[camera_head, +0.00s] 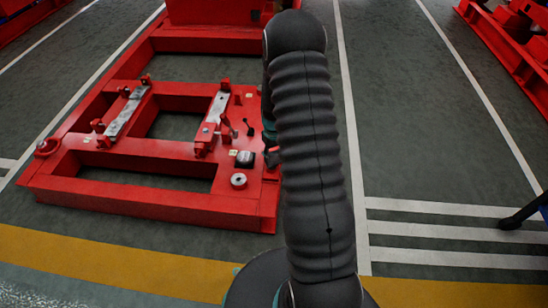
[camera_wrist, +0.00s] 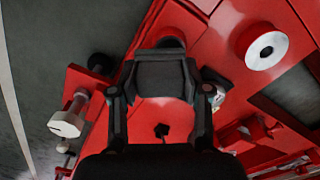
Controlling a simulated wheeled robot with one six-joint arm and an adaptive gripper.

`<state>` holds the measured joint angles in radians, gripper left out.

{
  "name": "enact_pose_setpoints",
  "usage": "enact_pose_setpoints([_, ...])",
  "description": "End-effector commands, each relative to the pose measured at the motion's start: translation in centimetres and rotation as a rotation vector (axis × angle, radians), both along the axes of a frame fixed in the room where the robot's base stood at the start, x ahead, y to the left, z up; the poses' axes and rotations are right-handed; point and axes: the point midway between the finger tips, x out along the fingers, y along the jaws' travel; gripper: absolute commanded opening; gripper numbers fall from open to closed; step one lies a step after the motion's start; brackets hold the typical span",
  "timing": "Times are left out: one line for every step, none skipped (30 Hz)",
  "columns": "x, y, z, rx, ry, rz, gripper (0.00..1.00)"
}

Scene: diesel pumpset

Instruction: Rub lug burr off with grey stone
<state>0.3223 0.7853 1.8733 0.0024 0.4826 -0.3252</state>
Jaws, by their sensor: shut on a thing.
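My gripper (camera_wrist: 158,92) is shut on a dark grey block, which looks like the grey stone (camera_wrist: 163,76), in the wrist view. The stone is between the two fingers, above the red base frame (camera_wrist: 152,112). A red round part (camera_wrist: 172,42) shows just beyond the stone; I cannot tell whether they touch. A red bracket with a pale metal pin (camera_wrist: 68,122) stands to the left. I cannot tell which part is the lug, and no burr can be made out. In the head view my arm hides most of the gripper, at the right edge of the red frame (camera_head: 160,205).
A pale metal ring (camera_head: 239,180) sits on the frame's near right corner; it also shows in the wrist view (camera_wrist: 266,48). A dark block with a pale top (camera_head: 244,158) is close by. Two metal-topped rails (camera_head: 215,108) stand further left. Floor right of my arm is mostly clear.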

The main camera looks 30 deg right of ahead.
Motion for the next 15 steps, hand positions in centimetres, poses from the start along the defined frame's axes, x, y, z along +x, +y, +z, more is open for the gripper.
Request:
enact_pose_setpoints([0.0,0.0,0.0,0.0,0.0,0.0,0.03])
enact_pose_setpoints([0.0,0.0,0.0,0.0,0.0,0.0,0.03])
enact_pose_setpoints([-0.1,0.1,0.0,0.0,0.0,0.0,0.03])
enact_pose_setpoints([-0.2,0.1,0.0,0.0,0.0,0.0,0.03])
enact_pose_setpoints([-0.3,0.2,-0.1,0.0,-0.001,0.0,0.03])
enact_pose_setpoints([-0.4,0.3,-0.1,0.0,-0.001,0.0,0.03])
enact_pose_setpoints([-0.5,0.4,-0.1,0.0,-0.002,0.001,0.03])
enact_pose_setpoints([-0.6,0.4,-0.1,-0.001,-0.002,0.0,0.03])
enact_pose_setpoints([-0.7,0.5,-0.2,-0.001,-0.002,0.0,0.03])
enact_pose_setpoints([-0.8,0.6,-0.2,0.0,-0.002,0.0,0.03])
enact_pose_setpoints([-0.8,0.6,-0.2,0.0,-0.001,0.0,0.03])
enact_pose_setpoints([-0.9,0.6,-0.2,0.0,-0.001,0.0,0.03])
enact_pose_setpoints([-0.9,0.6,-0.2,0.0,-0.001,0.0,0.03])
enact_pose_setpoints([-1.0,0.7,-0.2,0.0,-0.001,0.0,0.03])
enact_pose_setpoints([-1.1,0.7,-0.2,0.0,0.0,0.0,0.03])
